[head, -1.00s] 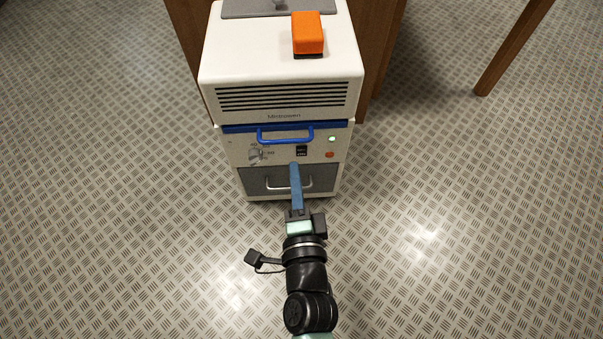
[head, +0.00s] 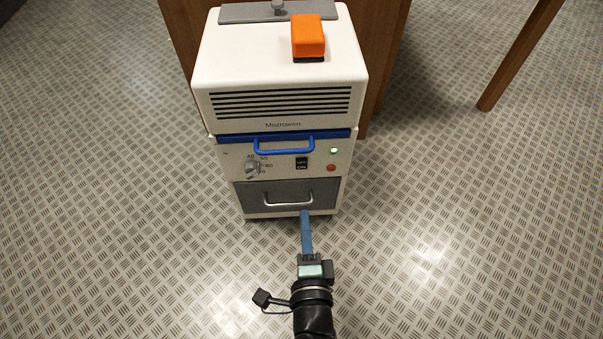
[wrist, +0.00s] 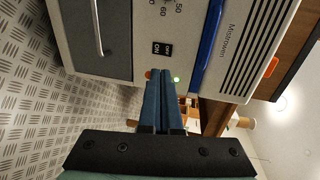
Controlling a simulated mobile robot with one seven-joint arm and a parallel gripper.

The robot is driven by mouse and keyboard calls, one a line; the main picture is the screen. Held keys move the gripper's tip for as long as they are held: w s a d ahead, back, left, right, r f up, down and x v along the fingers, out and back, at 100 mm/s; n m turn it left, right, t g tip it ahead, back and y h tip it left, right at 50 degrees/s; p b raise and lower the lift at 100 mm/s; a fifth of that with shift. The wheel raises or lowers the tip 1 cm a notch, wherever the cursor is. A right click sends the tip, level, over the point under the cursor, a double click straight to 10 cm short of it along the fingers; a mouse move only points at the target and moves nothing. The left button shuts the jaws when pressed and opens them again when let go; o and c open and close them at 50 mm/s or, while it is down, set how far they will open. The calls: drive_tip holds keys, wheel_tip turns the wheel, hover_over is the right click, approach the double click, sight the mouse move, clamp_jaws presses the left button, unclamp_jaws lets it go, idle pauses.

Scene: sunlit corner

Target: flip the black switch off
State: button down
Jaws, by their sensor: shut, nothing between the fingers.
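The black switch (head: 301,163) is a small rocker with OFF and ON lettering on the white machine's front panel, between the dial and the green light. It also shows in the wrist view (wrist: 162,48), where it is clear of the fingers. I cannot tell which way the rocker is tilted. My gripper (head: 305,213) has long blue fingers, shut together and empty. In the head view its tips are below the switch, in front of the machine's lower part. In the wrist view the fingers (wrist: 166,80) point toward the panel beside the switch.
The white machine (head: 280,65) has a blue handle (head: 284,147), a dial (head: 252,168), a lit green light (head: 334,150), a red button (head: 331,168) and a grey drawer (head: 265,197). An orange block (head: 308,36) is on top. Open metal floor (head: 150,230) surrounds it; wooden furniture stands behind.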

drive_tip(key=b, duration=0.2)
approach(300, 163)
drive_tip(key=w, duration=0.1)
drive_tip(key=w+f, duration=0.1)
drive_tip(key=w, duration=0.2)
drive_tip(key=shift+w+d+f, duration=0.15)
drive_tip(key=shift+w+f, duration=0.1)
drive_tip(key=shift+w, duration=0.95)
drive_tip(key=shift+w+r+p, duration=0.35)
drive_tip(key=shift+r+p, duration=0.05)
drive_tip(key=shift+p, duration=0.3)
drive_tip(key=shift+f, duration=0.25)
drive_tip(key=s+r+p, duration=0.2)
drive_tip(key=s, duration=1)
drive_tip(key=shift+s+r, duration=0.3)
drive_tip(key=shift+s, duration=0.1)
